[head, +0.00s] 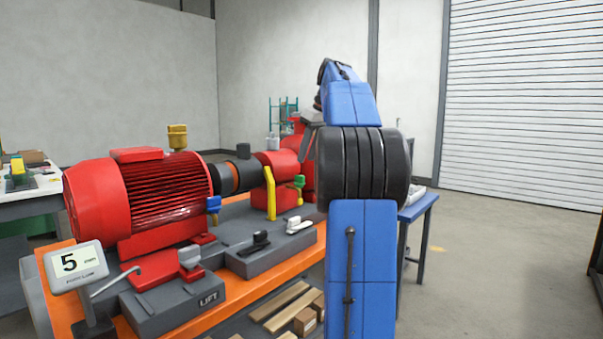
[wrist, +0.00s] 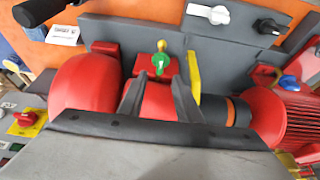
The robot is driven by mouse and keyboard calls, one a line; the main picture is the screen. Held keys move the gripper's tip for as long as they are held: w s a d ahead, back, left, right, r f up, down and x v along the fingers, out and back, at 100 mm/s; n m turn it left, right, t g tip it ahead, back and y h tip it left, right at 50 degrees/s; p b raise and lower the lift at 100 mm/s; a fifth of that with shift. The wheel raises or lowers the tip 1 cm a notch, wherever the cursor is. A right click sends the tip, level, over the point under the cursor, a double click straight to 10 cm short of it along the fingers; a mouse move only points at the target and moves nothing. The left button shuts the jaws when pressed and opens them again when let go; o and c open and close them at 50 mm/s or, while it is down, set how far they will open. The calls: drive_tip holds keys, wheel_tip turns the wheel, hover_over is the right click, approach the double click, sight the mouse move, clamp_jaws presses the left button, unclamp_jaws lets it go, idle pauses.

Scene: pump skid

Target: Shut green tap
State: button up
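The green tap (head: 299,182) sticks out from the front of the red pump housing (head: 275,165), just right of a yellow bar, in the head view. In the wrist view the green tap (wrist: 160,62) has a round green knob with a white mark, near the top centre. My gripper (wrist: 158,84) is open, its two grey fingers apart with nothing held between them. The tap lies beyond the fingertips, roughly in line with the gap. In the head view my blue and black arm hides most of the gripper.
A yellow bar (wrist: 194,76) stands close to the tap. The red motor (head: 140,190) has a blue tap (head: 213,204) at its lower right. A black handle (head: 255,242) and a white handle (head: 298,225) sit on a grey block. A display (head: 75,264) reads 5.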

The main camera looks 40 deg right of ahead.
sight(301, 176)
drive_tip(key=x, duration=0.7)
drive_tip(key=shift+f, duration=0.15)
clamp_jaws()
